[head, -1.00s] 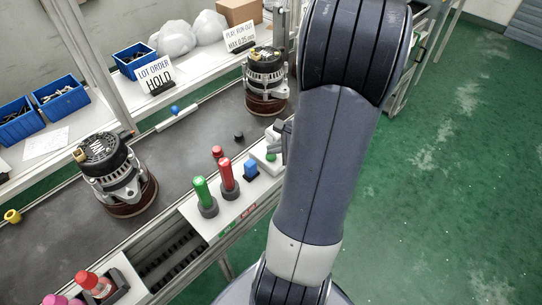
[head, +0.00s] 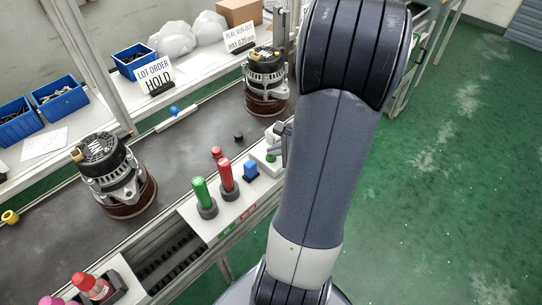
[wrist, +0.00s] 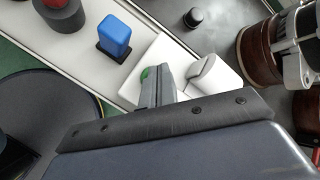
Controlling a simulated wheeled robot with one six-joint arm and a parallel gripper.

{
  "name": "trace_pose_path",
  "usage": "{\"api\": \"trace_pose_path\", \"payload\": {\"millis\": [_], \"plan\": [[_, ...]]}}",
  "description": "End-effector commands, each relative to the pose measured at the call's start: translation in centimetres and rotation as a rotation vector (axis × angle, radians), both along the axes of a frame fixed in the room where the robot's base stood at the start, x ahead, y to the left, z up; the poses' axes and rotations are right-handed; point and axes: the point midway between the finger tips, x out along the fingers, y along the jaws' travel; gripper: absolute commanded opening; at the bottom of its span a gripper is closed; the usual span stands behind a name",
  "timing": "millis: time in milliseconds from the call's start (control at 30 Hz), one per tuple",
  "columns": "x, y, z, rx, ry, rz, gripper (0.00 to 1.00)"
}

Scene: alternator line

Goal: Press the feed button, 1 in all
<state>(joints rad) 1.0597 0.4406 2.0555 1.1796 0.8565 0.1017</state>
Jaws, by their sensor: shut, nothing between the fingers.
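A green button (head: 270,158) sits on a small white box (head: 262,165) at the near edge of the line, just left of my arm in the head view. I read no label naming it as the feed button. In the wrist view the green button (wrist: 146,75) shows only as a sliver beside my fingers, which hide the rest. My gripper (wrist: 166,82) is shut and empty, with its fingertips over the white box right beside the button. I cannot tell whether they touch it. In the head view the gripper (head: 284,138) is mostly hidden behind my arm.
A blue block (head: 251,170), a red post (head: 226,175) and a green post (head: 200,191) stand left of the box. A black knob (head: 238,137) lies beyond. Alternators stand on the belt at left (head: 115,175) and back (head: 266,80). Floor at right is clear.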

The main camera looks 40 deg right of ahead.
Motion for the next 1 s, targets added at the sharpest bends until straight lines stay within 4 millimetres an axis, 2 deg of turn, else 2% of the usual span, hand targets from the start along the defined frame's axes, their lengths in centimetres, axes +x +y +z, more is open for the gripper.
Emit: {"api": "trace_pose_path", "payload": {"millis": [733,1000], "plan": [[0.0,0.0,-0.6,0.0,0.001,0.001,0.0],[0.0,0.0,0.5,-0.001,0.0,0.0,0.0]]}}
